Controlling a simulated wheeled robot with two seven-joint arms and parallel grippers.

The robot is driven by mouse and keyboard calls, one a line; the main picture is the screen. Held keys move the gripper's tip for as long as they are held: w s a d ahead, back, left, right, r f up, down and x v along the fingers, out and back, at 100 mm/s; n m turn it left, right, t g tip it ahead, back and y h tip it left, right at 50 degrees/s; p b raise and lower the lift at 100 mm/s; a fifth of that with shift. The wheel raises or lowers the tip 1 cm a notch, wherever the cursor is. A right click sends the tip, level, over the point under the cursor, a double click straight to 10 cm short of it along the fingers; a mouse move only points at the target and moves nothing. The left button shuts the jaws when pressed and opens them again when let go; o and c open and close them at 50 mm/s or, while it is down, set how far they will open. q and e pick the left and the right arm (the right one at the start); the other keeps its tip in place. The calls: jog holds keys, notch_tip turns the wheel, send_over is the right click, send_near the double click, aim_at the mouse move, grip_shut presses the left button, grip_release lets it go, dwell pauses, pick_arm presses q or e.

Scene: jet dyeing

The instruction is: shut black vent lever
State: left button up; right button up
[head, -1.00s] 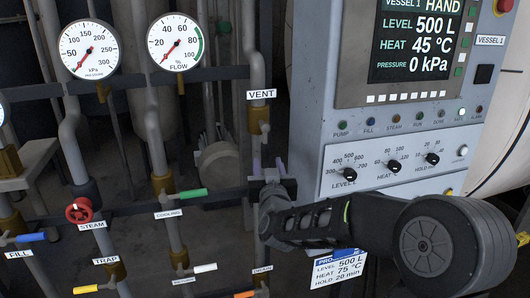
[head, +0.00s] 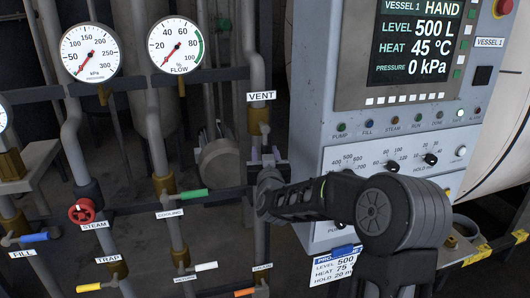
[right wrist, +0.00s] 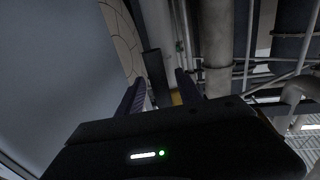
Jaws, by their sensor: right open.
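The VENT label (head: 261,96) hangs on a vertical grey pipe, with a brass valve fitting (head: 259,128) just below it. My right gripper (head: 266,156) is just below that fitting, its fingers pointing away from me. In the right wrist view its two fingers (right wrist: 162,88) stand apart, open. A dark upright bar (right wrist: 156,70) shows between them, with a bit of brass (right wrist: 176,98) behind; it looks like the black vent lever. I cannot tell whether the fingers touch it. In the head view the lever is not clearly distinguishable near my gripper. My left gripper is out of view.
The grey control panel (head: 312,130) stands close right of my right gripper. Dark horizontal rails and pipes surround it on the left. The green COOLING lever (head: 193,194), red STEAM wheel (head: 82,211) and orange DRAIN lever (head: 244,292) are nearby.

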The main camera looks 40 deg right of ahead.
grip_shut()
dwell(0.4)
dwell(1.0)
